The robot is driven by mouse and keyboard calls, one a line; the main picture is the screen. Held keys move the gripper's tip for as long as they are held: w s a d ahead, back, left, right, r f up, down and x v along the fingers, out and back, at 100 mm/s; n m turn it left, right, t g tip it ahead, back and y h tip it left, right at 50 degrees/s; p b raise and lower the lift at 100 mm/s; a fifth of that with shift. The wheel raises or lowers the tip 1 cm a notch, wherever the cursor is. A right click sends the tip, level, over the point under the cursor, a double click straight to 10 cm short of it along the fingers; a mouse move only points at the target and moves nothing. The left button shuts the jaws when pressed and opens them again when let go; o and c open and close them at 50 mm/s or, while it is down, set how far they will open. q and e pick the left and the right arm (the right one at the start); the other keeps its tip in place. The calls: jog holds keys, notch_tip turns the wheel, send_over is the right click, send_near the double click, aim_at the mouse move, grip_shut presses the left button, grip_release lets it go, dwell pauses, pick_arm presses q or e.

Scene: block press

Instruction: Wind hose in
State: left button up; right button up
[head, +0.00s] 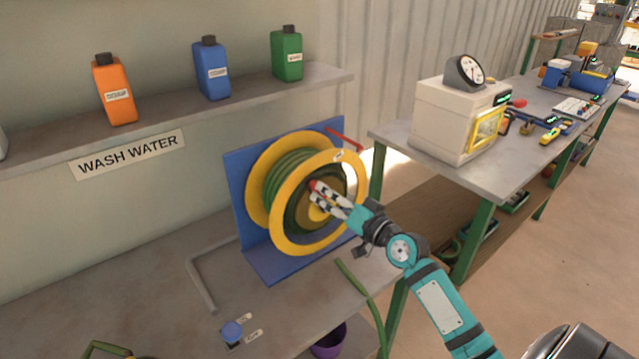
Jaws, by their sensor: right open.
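The hose reel (331,237) has two yellow rims and stands upright on a blue bracket (236,190) on the grey bench. Green hose (281,175) is wound between the rims. A loose length of green hose (361,287) runs over the bench's front edge and hangs down. A red bar (345,139) shows at the reel's upper right. My right gripper (317,196) is open in front of the reel's face, near its hub; whether it touches anything I cannot tell. It hides part of the hub. My left gripper is not in view.
A bent grey bar (200,287) and a blue knob (232,331) are on the bench left of the reel. A shelf (240,95) with bottles is above. A second bench (400,136) with a white machine (450,125) stands at right. A purple pot (328,343) is below.

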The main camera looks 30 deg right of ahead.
jog(key=shift+w+a+p, duration=0.15)
jog(key=shift+w, duration=0.95)
jog(key=shift+w+a+p, duration=0.15)
jog(key=shift+w, duration=0.9)
jog(key=shift+c, duration=0.3)
grip_shut()
